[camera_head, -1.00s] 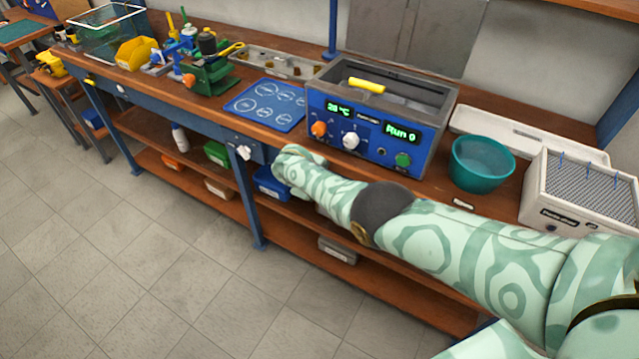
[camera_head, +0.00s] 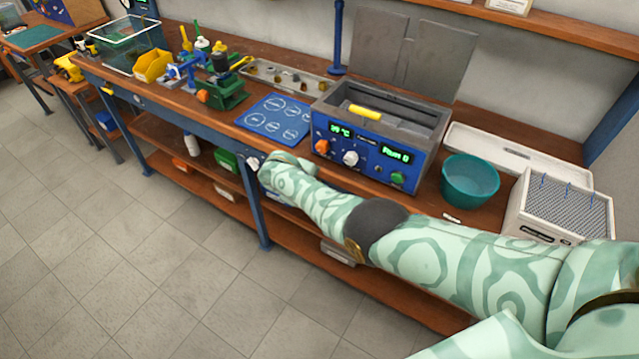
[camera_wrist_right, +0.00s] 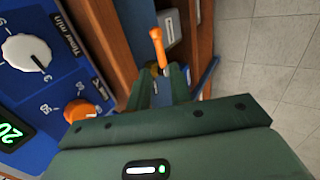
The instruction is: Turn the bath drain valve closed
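The drain valve shows in the right wrist view as an orange lever handle (camera_wrist_right: 157,48) with a small brass-coloured part at its lower end, beside the bench's front edge. My right gripper (camera_wrist_right: 162,76) has two dark green fingers, which stand apart on either side of the valve's lower end. The handle sticks out beyond the fingertips; I cannot tell whether they touch the valve. In the head view my right arm hides the valve and gripper. The blue and grey bath (camera_head: 368,145) stands on the bench with a yellow-handled thing on top. My left gripper is not in view.
The bath's orange dial (camera_wrist_right: 84,111) and white timer dial (camera_wrist_right: 27,52) are left of the gripper in the wrist view. A teal bowl (camera_head: 470,183) stands right of the bath.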

